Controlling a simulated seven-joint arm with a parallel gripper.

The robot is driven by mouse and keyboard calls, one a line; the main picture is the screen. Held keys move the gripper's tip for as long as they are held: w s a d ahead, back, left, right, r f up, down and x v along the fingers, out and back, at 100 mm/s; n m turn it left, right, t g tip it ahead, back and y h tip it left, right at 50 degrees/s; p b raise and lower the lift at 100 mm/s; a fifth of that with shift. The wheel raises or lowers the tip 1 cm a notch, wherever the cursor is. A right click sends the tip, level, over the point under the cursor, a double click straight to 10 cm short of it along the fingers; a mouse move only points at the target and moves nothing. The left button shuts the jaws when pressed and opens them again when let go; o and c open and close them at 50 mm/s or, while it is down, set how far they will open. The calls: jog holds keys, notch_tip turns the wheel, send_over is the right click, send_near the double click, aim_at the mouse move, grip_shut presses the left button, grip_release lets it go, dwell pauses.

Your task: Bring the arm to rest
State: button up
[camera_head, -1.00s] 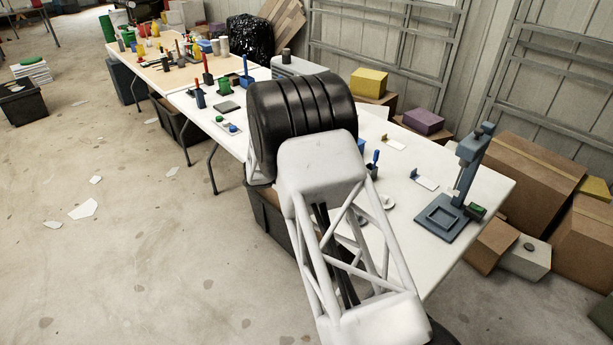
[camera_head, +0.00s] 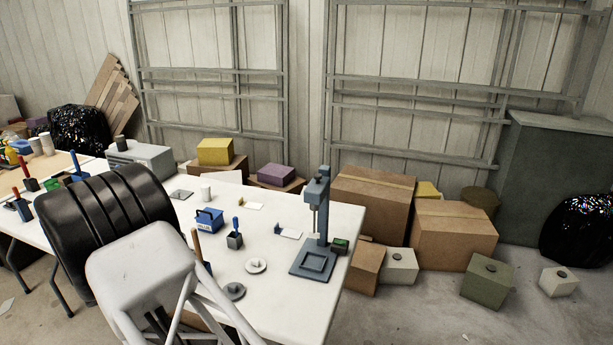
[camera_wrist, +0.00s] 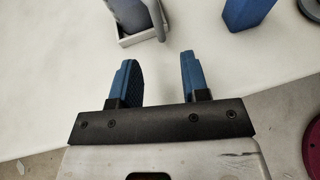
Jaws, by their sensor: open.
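My gripper (camera_wrist: 158,82) shows in the wrist view with its two blue fingers apart and nothing between them. It is over the white table (camera_wrist: 70,80), near the table's front edge. Beyond the fingers in the wrist view are a grey part in a small square tray (camera_wrist: 140,38) and a blue block (camera_wrist: 246,10). In the head view the black ribbed part of my arm and its white link cover the left part of the white table (camera_head: 275,215); my gripper is hidden there.
A blue-grey press (camera_head: 314,258) stands at the table's right end. A blue box (camera_head: 208,221), a small holder with a blue handle (camera_head: 235,240) and round pale discs (camera_head: 256,266) lie nearby. Cardboard boxes (camera_head: 372,205) stand on the floor behind the right end.

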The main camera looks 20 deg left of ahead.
jog(key=w+d+r+m+g+h, duration=0.1)
jog(key=w+d+r+m+g, duration=0.45)
jog(key=d, duration=1.45)
jog(key=s+d+r+m+g+h, duration=0.1)
jog(key=d+r+m, duration=0.6)
jog(key=d+r, duration=0.95)
jog(key=w+d+r+m+g, duration=0.35)
jog(key=d+r+m, duration=0.3)
jog(key=d, duration=1.65)
jog(key=s+d+r+m+g+y, duration=0.1)
jog(key=s+d+r+m, duration=0.1)
jog(key=s+d, duration=0.35)
jog(key=s+d+r+m, duration=0.1)
jog(key=s+d+m, duration=0.15)
jog(key=d, duration=0.55)
jog(key=s+d+r+m+g+y, duration=0.1)
jog(key=s+d+r+m, duration=0.15)
jog(key=d, duration=0.45)
jog(key=s+d+m+y, duration=0.1)
jog(key=s+d+m, duration=0.3)
jog(key=s, duration=0.5)
jog(key=s+d+f+m+t+y, duration=0.1)
jog(key=s+d+m, duration=0.3)
jog(key=s+d, duration=0.4)
jog(key=shift+s+d+y, duration=0.15)
jog(key=shift+s+y, duration=0.15)
jog(key=shift+s, duration=0.7)
